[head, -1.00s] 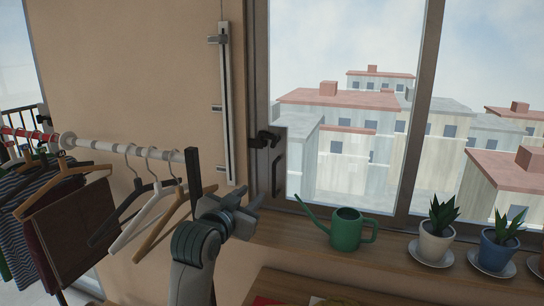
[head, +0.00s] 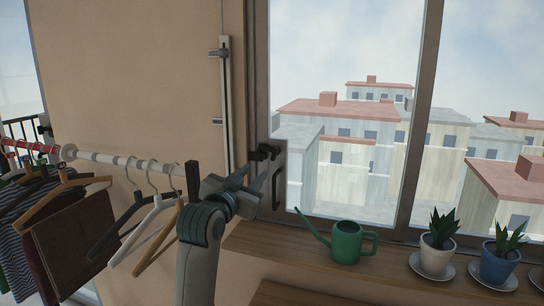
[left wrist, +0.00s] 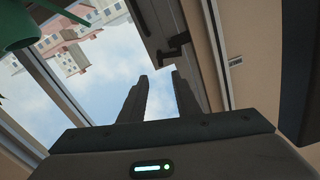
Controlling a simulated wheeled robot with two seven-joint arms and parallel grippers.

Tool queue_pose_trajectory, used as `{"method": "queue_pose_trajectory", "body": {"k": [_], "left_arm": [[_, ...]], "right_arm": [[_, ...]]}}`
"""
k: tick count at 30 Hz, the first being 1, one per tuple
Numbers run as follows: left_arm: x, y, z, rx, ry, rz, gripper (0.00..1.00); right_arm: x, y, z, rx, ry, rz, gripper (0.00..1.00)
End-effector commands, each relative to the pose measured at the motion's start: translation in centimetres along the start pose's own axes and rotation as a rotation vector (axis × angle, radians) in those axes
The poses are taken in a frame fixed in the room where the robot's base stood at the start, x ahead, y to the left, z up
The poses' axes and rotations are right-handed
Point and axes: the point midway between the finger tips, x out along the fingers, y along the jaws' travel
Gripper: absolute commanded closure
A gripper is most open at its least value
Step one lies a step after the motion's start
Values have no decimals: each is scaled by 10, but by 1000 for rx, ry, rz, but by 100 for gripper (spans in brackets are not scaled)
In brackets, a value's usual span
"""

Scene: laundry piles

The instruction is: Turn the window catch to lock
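The dark window catch (head: 264,153) is on the left side of the window frame, above a dark pull handle (head: 277,190). The catch also shows in the left wrist view (left wrist: 175,45), beyond my fingers. My left gripper (head: 262,172) is just below the catch in the head view, its fingers pointing up and right. In the left wrist view my left gripper (left wrist: 160,77) is open, with nothing between its fingers. I cannot tell whether a finger touches the catch. My right gripper is not in view.
A clothes rail (head: 125,160) with hangers and garments stands at the left. A green watering can (head: 346,242) and potted plants (head: 437,246) stand on the wooden sill (head: 290,252). A pale vertical bar (head: 227,100) is on the wall left of the window.

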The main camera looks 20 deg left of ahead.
Motion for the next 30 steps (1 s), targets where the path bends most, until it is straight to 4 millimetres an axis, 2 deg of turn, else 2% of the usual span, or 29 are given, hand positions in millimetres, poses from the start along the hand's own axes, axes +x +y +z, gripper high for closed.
{"method": "queue_pose_trajectory", "body": {"k": [5, 21, 30], "left_arm": [[27, 0, -2, -3, -3, 1, 70], [116, 0, -2, -2, -1, 1, 70], [146, 0, -1, -1, -1, 0, 70]], "right_arm": [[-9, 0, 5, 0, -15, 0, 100], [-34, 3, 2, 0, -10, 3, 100], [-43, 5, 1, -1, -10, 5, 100]]}}
